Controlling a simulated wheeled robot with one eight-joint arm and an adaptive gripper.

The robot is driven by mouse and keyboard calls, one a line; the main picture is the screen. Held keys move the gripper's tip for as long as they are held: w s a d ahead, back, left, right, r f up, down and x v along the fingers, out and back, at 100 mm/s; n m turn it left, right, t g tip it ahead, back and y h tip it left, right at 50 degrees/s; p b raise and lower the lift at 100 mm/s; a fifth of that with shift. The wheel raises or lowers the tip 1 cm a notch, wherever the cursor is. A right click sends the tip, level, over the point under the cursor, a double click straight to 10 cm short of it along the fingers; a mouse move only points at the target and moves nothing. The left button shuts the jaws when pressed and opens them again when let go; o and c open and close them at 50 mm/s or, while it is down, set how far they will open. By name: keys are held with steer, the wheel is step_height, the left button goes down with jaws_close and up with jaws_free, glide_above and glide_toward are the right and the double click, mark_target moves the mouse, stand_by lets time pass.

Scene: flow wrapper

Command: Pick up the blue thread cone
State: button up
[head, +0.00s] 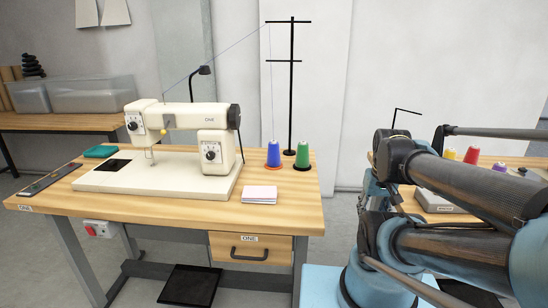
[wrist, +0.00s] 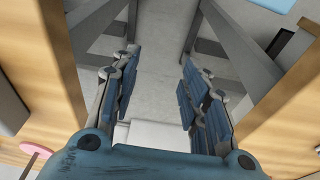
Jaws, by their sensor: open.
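The blue thread cone (head: 273,154) stands upright on an orange base at the right end of the sewing table, beside the thread stand pole. A thread runs up from it to the stand. A green thread cone (head: 302,155) stands just right of it. My gripper (wrist: 160,80) is open in the wrist view, with only grey floor and a pale shape visible between its fingers. The blue cone is not recognisable in the wrist view. In the head view my arm is to the right of the sewing table, away from the cone.
A cream sewing machine (head: 190,140) and a paper stack (head: 259,194) share the wooden table (head: 150,212). The black thread stand (head: 291,90) rises behind the cones. A second table at right holds red (head: 471,155) and yellow (head: 450,153) cones, partly behind my arm.

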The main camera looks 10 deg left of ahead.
steer(key=o, duration=0.4)
steer(key=shift+w+a+r+n, duration=0.1)
steer(key=shift+a+r+n, duration=0.1)
steer(key=shift+r, duration=0.35)
steer(key=shift+a+r+n, duration=0.1)
steer(key=shift+r+n, duration=0.1)
steer(key=shift+r, duration=0.35)
step_height(320, 180, up, 19)
steer(key=n+g+y, duration=0.1)
steer(key=n+g, duration=0.1)
steer(key=n, duration=1.6)
glide_above(272, 157)
steer(key=w+d, duration=0.2)
steer(key=shift+w+a+f, duration=0.25)
steer(key=shift+a+f, duration=0.05)
steer(key=shift+f, duration=0.05)
steer(key=f, duration=0.3)
steer(key=a+f, duration=0.1)
steer(key=f, duration=0.7)
steer(key=shift+s+a, duration=0.1)
steer(key=shift+a, duration=0.05)
steer(key=shift+a+f, duration=0.15)
steer(key=shift+f, duration=2.55)
